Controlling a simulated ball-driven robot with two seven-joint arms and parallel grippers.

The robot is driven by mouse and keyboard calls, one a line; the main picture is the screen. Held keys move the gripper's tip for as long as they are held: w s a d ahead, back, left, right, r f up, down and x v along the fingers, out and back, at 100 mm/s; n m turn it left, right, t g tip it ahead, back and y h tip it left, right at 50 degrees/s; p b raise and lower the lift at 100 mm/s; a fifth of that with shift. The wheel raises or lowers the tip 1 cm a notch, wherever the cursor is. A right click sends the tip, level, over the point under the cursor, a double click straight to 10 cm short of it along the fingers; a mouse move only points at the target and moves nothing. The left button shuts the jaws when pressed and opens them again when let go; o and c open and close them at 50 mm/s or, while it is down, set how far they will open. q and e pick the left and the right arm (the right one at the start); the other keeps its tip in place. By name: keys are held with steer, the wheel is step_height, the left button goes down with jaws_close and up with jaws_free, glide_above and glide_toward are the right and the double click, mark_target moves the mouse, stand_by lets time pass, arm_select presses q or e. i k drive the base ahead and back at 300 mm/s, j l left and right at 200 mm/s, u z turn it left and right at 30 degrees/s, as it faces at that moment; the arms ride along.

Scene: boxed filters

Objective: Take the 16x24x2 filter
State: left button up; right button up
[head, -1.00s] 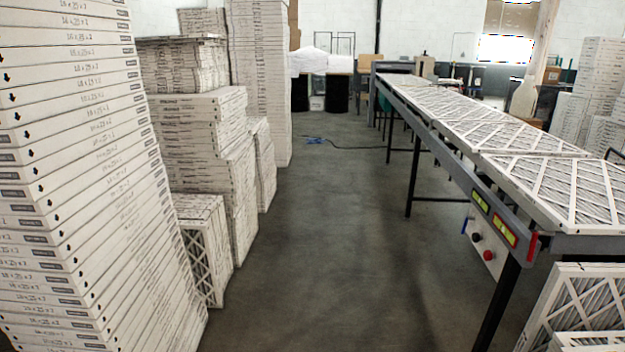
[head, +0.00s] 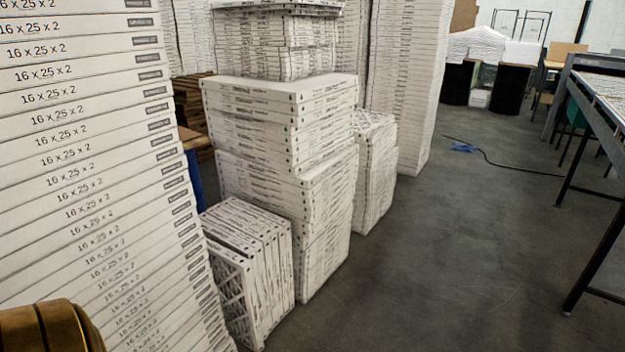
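A tall stack of white boxed filters (head: 85,150) fills the left of the head view. Its readable labels say 16 x 25 x 2. A lower stack of white boxed filters (head: 285,150) stands behind it, near the middle; its labels are too small to read. Several filters (head: 262,255) stand on edge on the floor in front of that stack, with a lattice face (head: 232,285) showing. I cannot read 16x24x2 on any box. A rounded brass-coloured part shows at the bottom left corner. Neither gripper is in view.
A conveyor table (head: 600,110) with dark legs stands at the right. A blue item (head: 464,148) and a dark cable (head: 515,168) lie on the floor. A tall stack (head: 405,90) stands farther back.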

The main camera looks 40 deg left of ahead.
mark_target(232, 272)
steer(key=i, duration=2.45)
steer(key=i+u, duration=0.1)
steer(key=u, duration=0.85)
steer(key=i+l+u, duration=0.1)
steer(key=u, duration=0.4)
steer(key=i+l+u, duration=0.1)
steer(key=u, duration=0.4)
steer(key=l+u, duration=0.15)
steer(key=u, duration=0.35)
